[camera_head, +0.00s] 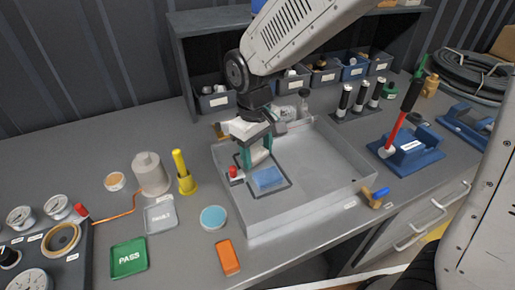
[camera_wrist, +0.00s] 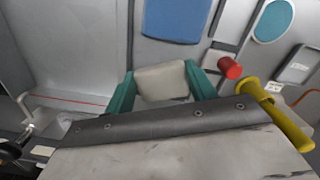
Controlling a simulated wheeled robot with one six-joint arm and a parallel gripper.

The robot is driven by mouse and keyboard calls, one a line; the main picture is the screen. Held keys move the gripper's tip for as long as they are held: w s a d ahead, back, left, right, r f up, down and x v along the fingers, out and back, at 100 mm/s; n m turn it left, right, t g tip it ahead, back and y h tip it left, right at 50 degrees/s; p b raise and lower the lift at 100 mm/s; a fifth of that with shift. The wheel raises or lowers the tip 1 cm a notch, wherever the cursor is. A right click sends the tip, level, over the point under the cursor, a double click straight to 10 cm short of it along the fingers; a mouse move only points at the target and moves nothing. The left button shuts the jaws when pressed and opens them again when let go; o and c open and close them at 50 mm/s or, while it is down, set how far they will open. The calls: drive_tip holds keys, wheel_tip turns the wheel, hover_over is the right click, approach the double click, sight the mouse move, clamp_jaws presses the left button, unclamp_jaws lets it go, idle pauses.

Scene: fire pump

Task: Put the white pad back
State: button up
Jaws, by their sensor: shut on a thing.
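The white pad (camera_wrist: 162,82) is held between the teal fingers of my gripper (camera_wrist: 161,86) in the wrist view. In the head view my gripper (camera_head: 257,155) points down over the grey tray (camera_head: 325,180), at its left part. A blue pad (camera_head: 268,178) lies in the tray inside a dark outlined rectangle, just in front of the fingers; it also shows in the wrist view (camera_wrist: 178,18). Whether the white pad touches the tray floor cannot be told.
A red-topped piece (camera_head: 234,173) stands left of the gripper at the tray's left edge. A yellow post (camera_head: 183,175) and a grey canister (camera_head: 150,174) stand further left. Bins (camera_head: 215,100) line the back shelf. The tray's right half is clear.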

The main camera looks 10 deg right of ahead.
sight(255, 152)
drive_tip(key=o, duration=0.7)
drive_tip(key=shift+f, duration=0.1)
wheel_tip(255, 152, up, 13)
drive_tip(key=s+d+r+m+t, duration=0.1)
drive_tip(key=s+d+r+m, duration=0.1)
drive_tip(key=s+d, duration=0.35)
drive_tip(key=s+d+r+m, duration=0.1)
drive_tip(key=s+d+m, duration=0.15)
drive_tip(key=d, duration=0.55)
drive_tip(key=shift+s+d+f+m+t+y, duration=0.15)
drive_tip(key=shift+s+d+f+m, duration=0.35)
drive_tip(key=shift+s+d, duration=0.95)
drive_tip(key=shift+s+d+f+m+t+y, duration=0.1)
drive_tip(key=shift+s+d+f+m+t, duration=0.4)
drive_tip(key=shift+s, duration=1.65)
drive_tip(key=shift+s+d+f+m+g+y, duration=0.2)
drive_tip(key=shift+s+d+m, duration=0.45)
drive_tip(key=shift+s+d, duration=0.95)
drive_tip(key=shift+s+a, duration=0.2)
